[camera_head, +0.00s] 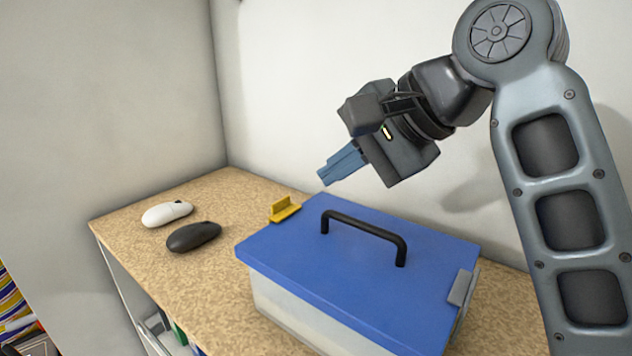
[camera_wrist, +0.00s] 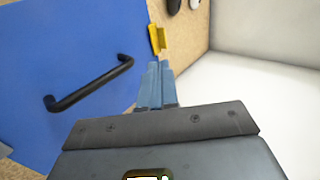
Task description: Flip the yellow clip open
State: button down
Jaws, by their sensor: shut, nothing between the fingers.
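A yellow clip (camera_head: 284,209) sits at the left edge of the blue lid (camera_head: 350,270) of a clear box. It also shows in the wrist view (camera_wrist: 157,38), just beyond my fingertips. My gripper (camera_head: 323,177) is shut and empty, with its blue fingers pointing down and left. It is above the lid, up and to the right of the clip, and apart from it. In the wrist view the fingers (camera_wrist: 160,68) are together. A grey clip (camera_head: 462,288) is on the opposite edge of the lid. Nothing hides the yellow clip.
A black handle (camera_head: 364,232) rises from the lid's middle. A white mouse (camera_head: 167,213) and a black mouse (camera_head: 194,237) lie on the speckled shelf (camera_head: 225,195) left of the box. Walls stand behind and at the left. The air around the yellow clip is free.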

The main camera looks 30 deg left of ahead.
aim_at(282, 204)
jog(key=x, duration=0.9)
jog(key=shift+a+f, duration=0.1)
jog(key=shift+f, duration=0.05)
jog(key=shift+w, duration=0.1)
jog(key=shift+a+r+p, duration=0.15)
jog(key=shift+r+p, duration=0.1)
jog(key=shift+p, duration=0.3)
jog(key=shift+a+h, duration=0.1)
jog(key=shift+h, duration=0.2)
